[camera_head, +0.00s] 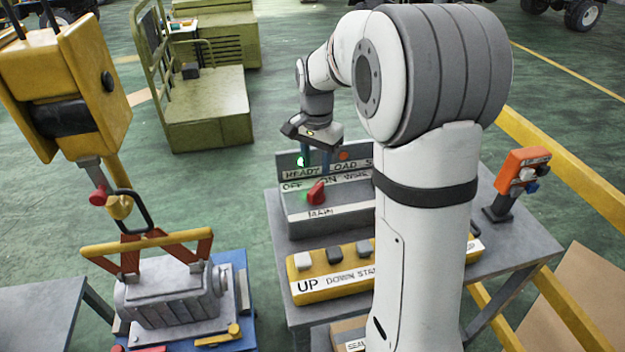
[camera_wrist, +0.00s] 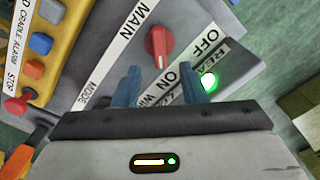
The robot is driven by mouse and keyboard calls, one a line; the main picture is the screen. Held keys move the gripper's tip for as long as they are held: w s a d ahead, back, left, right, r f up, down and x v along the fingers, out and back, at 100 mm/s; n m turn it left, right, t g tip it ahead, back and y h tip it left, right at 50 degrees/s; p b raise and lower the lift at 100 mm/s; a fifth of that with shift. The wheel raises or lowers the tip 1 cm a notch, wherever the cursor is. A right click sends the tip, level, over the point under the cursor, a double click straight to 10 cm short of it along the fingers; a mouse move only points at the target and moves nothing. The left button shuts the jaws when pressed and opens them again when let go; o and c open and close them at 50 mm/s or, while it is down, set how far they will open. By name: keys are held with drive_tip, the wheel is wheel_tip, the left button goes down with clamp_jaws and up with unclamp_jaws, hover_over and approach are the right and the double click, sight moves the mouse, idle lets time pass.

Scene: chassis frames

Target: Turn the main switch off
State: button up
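The main switch is a red knob (camera_head: 316,192) on a grey control box (camera_head: 343,217), above the "MAIN" label. Its handle leans towards the "ON" label, with "OFF" to the left of it in the head view. It also shows in the wrist view as the red knob (camera_wrist: 158,42), with a white line on its end towards my gripper. My gripper (camera_head: 317,160) is above the back of the box, behind the knob. In the wrist view my gripper (camera_wrist: 163,85) has two blue fingers well apart with nothing between them. The knob is just beyond the fingertips, not touched.
A green lamp (camera_head: 301,162) is lit beside "READY". A yellow button panel (camera_head: 330,270) stands in front of the box. An orange button station (camera_head: 522,170) stands at the right of the table. A yellow hoist hook (camera_head: 120,207) holds a grey motor (camera_head: 172,297) at left.

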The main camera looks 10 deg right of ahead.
sight(315, 187)
wheel_tip(315, 187, down, 7)
drive_tip(key=shift+p, duration=0.4)
drive_tip(key=shift+c, duration=0.4)
clamp_jaws()
